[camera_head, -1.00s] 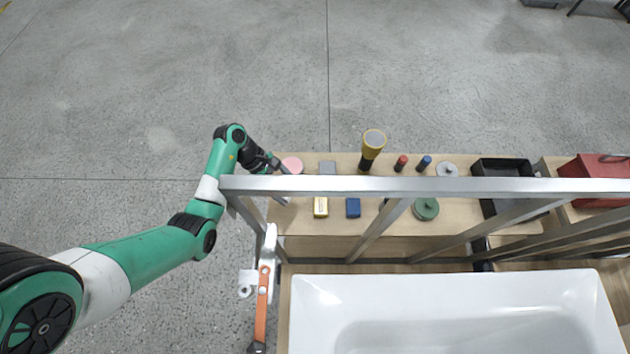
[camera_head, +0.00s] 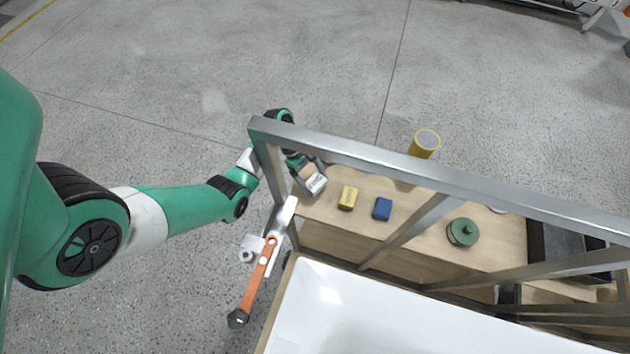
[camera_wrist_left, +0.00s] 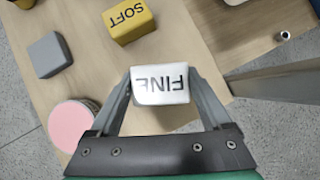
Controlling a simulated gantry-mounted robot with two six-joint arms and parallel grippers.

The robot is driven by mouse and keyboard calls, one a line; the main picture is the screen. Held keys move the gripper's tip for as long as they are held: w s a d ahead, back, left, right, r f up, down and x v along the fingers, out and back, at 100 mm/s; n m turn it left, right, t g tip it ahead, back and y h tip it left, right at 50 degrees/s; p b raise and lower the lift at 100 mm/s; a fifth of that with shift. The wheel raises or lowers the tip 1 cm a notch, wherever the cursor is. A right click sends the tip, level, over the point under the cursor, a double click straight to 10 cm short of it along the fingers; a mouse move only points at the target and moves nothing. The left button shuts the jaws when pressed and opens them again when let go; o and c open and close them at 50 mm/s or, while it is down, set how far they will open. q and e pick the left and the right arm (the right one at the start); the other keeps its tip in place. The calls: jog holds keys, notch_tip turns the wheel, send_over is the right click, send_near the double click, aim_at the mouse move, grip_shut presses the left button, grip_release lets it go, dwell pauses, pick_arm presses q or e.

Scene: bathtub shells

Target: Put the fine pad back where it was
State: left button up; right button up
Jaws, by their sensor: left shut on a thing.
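The fine pad is a white block marked FINE. In the left wrist view the fine pad (camera_wrist_left: 160,86) is between the two fingers of my left gripper (camera_wrist_left: 162,82), which is shut on it. In the head view the fine pad (camera_head: 316,184) is at the left end of the wooden bench top (camera_head: 325,210), left of the yellow pad (camera_head: 347,197). My left gripper (camera_head: 310,180) reaches it from behind the metal frame. I cannot tell whether the pad touches the wood. The yellow pad, marked SOFT, also shows in the wrist view (camera_wrist_left: 130,22). My right gripper is out of view.
A blue pad (camera_head: 382,208) and a green lidded pot (camera_head: 462,232) stand farther right. A grey block (camera_wrist_left: 48,54) and a pink disc (camera_wrist_left: 72,125) are near my gripper. The metal frame (camera_head: 380,160) crosses above the bench, and the white bathtub (camera_head: 350,315) is in front.

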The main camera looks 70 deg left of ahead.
aim_at(315, 187)
pick_arm(q)
jog(key=shift+f+b, duration=0.4)
jog(key=shift+f, duration=1)
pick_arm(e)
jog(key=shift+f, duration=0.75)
pick_arm(q)
jog(key=shift+f, duration=0.2)
jog(key=o, duration=1.1)
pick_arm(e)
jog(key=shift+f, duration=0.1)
pick_arm(q)
jog(key=shift+r, duration=0.1)
jog(key=shift+r, duration=0.3)
jog(key=p+v, duration=0.4)
jog(key=v, duration=0.7)
jog(key=shift+s+a+r, duration=0.15)
jog(key=shift+a+r, duration=0.05)
jog(key=shift+r, duration=0.05)
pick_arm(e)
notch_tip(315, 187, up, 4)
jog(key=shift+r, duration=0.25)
